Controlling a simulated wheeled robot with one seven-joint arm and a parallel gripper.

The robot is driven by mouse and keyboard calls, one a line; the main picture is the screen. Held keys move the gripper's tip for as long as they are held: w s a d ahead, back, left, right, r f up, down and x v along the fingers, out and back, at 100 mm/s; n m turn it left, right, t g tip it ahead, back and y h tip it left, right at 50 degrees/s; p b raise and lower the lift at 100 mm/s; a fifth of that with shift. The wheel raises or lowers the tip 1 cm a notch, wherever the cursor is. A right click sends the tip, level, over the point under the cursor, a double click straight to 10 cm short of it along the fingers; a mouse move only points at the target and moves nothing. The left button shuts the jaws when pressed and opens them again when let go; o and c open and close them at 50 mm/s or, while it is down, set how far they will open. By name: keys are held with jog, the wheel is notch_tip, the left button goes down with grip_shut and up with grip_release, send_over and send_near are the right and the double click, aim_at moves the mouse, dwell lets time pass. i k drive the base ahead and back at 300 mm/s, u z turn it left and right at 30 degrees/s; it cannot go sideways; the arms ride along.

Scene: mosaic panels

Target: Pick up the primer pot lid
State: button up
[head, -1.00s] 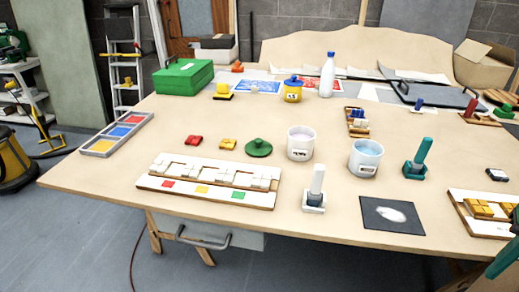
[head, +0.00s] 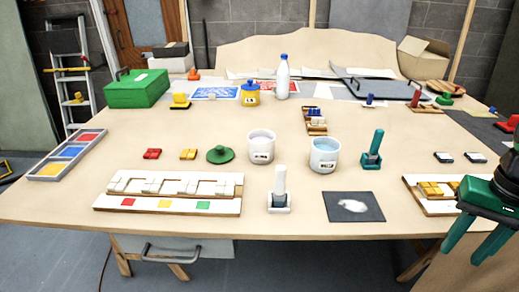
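A round green lid with a small knob (head: 220,155) lies flat on the table, left of the white pot (head: 261,147). That pot is open at the top and has a dark label too small to read. A second open pot (head: 324,155) with pale blue contents stands to its right. A yellow pot with a blue lid (head: 250,95) stands farther back. My gripper (head: 463,255) is at the lower right, by the table's front right, far from the green lid. Its two green fingers are apart, with nothing between them.
A white mosaic panel (head: 112,202) lies in front of the lid, with red (head: 152,154) and yellow (head: 188,154) pieces to its left. An upright white-handled tool (head: 279,190) and a teal-handled one (head: 372,150) stand near the pots. Bare table lies behind the lid.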

aim_at(221, 154)
jog(key=z, duration=1.8)
jog(key=k, duration=1.65)
jog(key=u, duration=1.7)
jog(key=i, duration=0.9)
jog(key=u, duration=0.1)
